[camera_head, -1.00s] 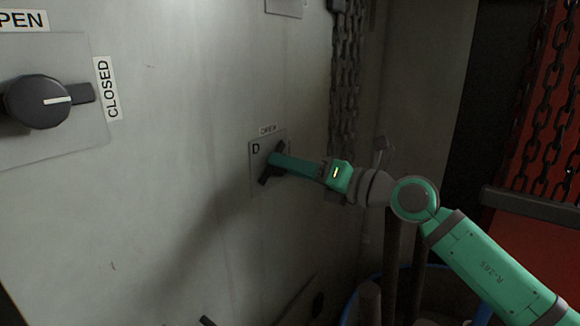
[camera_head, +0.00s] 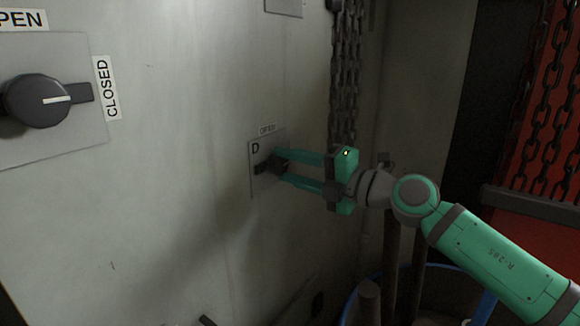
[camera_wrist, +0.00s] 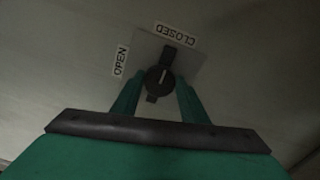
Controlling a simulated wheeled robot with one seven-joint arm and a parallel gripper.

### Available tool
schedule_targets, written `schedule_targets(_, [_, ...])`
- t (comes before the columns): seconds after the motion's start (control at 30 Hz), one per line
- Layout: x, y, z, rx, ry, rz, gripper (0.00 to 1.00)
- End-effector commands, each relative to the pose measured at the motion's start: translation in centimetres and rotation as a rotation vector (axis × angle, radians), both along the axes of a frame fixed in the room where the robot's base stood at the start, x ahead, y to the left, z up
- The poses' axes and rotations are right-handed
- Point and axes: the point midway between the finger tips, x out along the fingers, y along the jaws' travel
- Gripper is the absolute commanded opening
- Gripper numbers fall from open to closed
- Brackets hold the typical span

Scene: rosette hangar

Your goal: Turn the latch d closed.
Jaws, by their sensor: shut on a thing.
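Latch d (camera_head: 275,166) is a dark round knob with a bar on a small grey plate marked "D" (camera_head: 255,148) on the pale wall. An OPEN label (camera_head: 267,130) sits above the plate. My green gripper (camera_head: 281,166) is shut on the latch knob, one finger above and one below. In the wrist view the knob (camera_wrist: 159,80) sits between the fingertips. Its white mark and bar point toward the CLOSED label (camera_wrist: 176,34); the OPEN label (camera_wrist: 121,61) is to the left. In the head view my gripper hides the plate's right side.
A larger latch (camera_head: 38,101) at the left has its mark toward its CLOSED label (camera_head: 106,88). Chains (camera_head: 347,75) hang right of the plate. A blue-rimmed bin (camera_head: 352,303) with upright poles stands below my arm. The wall between the latches is clear.

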Motion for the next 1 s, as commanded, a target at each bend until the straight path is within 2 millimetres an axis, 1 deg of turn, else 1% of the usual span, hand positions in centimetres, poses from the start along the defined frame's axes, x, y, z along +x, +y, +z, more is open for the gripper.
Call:
schedule_targets(0.03, [0.11, -0.21, 0.06, 0.007, 0.006, -0.005, 0.17])
schedule_targets(0.57, [0.11, -0.2, 0.03, 0.019, 0.023, -0.005, 0.17])
schedule_targets(0.6, [0.11, -0.2, 0.03, 0.019, 0.023, -0.005, 0.49])
schedule_targets(0.63, [0.09, -0.19, 0.03, 0.019, 0.023, -0.004, 0.57])
schedule_targets(0.67, [0.09, -0.18, 0.03, 0.019, 0.023, -0.004, 0.59])
schedule_targets(1.0, [-0.13, -0.33, 0.0, 0.017, 0.022, -0.002, 0.59])
